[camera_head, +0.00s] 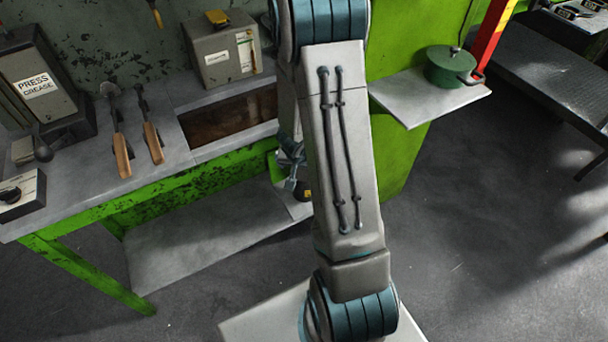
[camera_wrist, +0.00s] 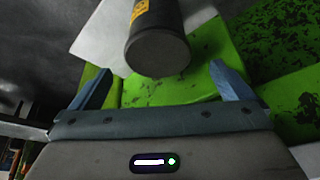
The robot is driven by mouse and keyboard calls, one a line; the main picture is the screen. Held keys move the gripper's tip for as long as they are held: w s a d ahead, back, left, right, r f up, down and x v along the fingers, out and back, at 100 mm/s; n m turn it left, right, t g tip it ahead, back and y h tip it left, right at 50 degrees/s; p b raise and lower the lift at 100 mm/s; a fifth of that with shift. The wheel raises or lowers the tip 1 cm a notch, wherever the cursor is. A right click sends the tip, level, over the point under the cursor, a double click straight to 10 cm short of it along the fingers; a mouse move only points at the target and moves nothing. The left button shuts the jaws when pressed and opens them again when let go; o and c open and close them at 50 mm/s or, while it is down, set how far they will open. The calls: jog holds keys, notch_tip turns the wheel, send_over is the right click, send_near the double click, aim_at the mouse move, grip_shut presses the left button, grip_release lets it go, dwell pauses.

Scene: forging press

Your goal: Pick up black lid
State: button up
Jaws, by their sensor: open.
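A dark cylindrical canister (camera_wrist: 160,18) with a yellow label shows at the top middle of the wrist view. Its near end is a round black face (camera_wrist: 158,55), which looks like the black lid. My gripper (camera_wrist: 161,69) is open, with one blue finger to each side of that end. Clear gaps show between the fingers and the canister, and nothing is held. In the head view my arm covers most of this spot. Only a small dark rounded part with a bit of yellow (camera_head: 306,192) shows beside my gripper (camera_head: 290,170), over the lower shelf.
A green workbench (camera_head: 75,215) holds tools with wooden handles (camera_head: 123,155), a press grease box (camera_head: 45,85) and a grey box (camera_head: 222,50). A green pot (camera_head: 450,68) stands on a side shelf (camera_head: 415,105). Green scuffed panels lie close behind my fingers. The right floor is open.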

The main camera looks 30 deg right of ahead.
jog(key=b+x, duration=0.1)
jog(key=x, duration=0.3)
jog(key=shift+d+r, duration=0.1)
jog(key=shift+d, duration=0.05)
jog(key=c, duration=1)
jog(key=shift+r, duration=0.2)
